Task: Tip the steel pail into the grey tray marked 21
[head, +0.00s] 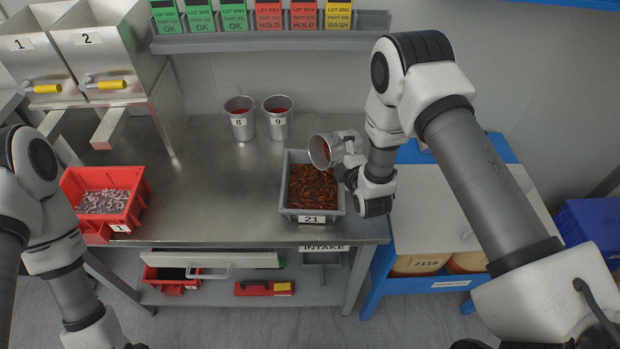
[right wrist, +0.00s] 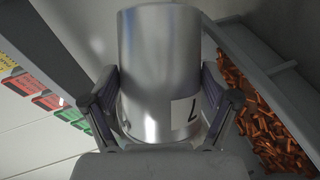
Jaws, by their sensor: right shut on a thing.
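The steel pail (head: 321,151) is held on its side above the grey tray marked 21 (head: 311,218), its mouth facing left in the head view. A reddish tone shows inside the mouth; how much is in it I cannot tell. My right gripper (head: 350,160) is shut on the pail from the right. In the right wrist view the pail (right wrist: 160,65) sits between both fingers, with a white label that seems to read 7 upside down. The tray (right wrist: 250,45) holds many rust-brown pieces. My left gripper is out of view; only its arm shows.
Two upright pails marked 8 (head: 241,124) and 9 (head: 278,124) stand behind on the steel bench (head: 215,190). A red bin marked 1 (head: 128,215) holds grey parts at left. Lot cards line a shelf (head: 270,45). A blue-framed cart (head: 450,215) stands right.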

